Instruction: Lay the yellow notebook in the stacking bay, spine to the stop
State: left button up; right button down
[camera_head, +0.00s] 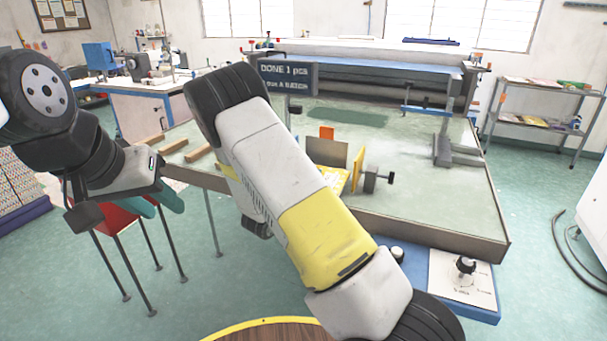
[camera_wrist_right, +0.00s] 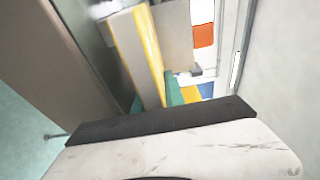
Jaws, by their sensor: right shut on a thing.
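In the right wrist view a slab with yellow faces and pale pages, the yellow notebook (camera_wrist_right: 150,52), stands on edge between the teal fingers of my right gripper (camera_wrist_right: 156,101). The right gripper is shut on it. In the head view my own right arm hides that gripper. I cannot tell which part is the stop. The panel also shows in the wrist view (camera_wrist_right: 174,35), beside the notebook. My left gripper (camera_head: 158,204) is open and empty at left, off the table.
The green-topped table (camera_head: 450,205) has free room right of the bay. Wooden strips (camera_head: 172,146) lie at its left. A dark sign (camera_head: 288,77) stands behind the bay, and a grey post (camera_head: 443,140) stands at right. A red thing (camera_head: 118,214) is behind my left gripper.

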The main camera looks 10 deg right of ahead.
jog(key=shift+f, duration=0.3)
dwell(0.4)
jog(key=c, duration=1.3)
grip_release()
jog(key=shift+f, duration=0.25)
jog(key=shift+s, duration=0.1)
jog(key=shift+s+d+v, duration=0.15)
jog(key=shift+v, duration=1.25)
jog(key=shift+s+d+v, duration=0.15)
jog(key=shift+v, duration=1.2)
jog(key=shift+s+d+v, duration=0.15)
jog(key=shift+v, duration=0.9)
jog(key=shift+s+d+v, duration=0.15)
jog(key=shift+v, duration=0.95)
jog(key=shift+r, duration=0.15)
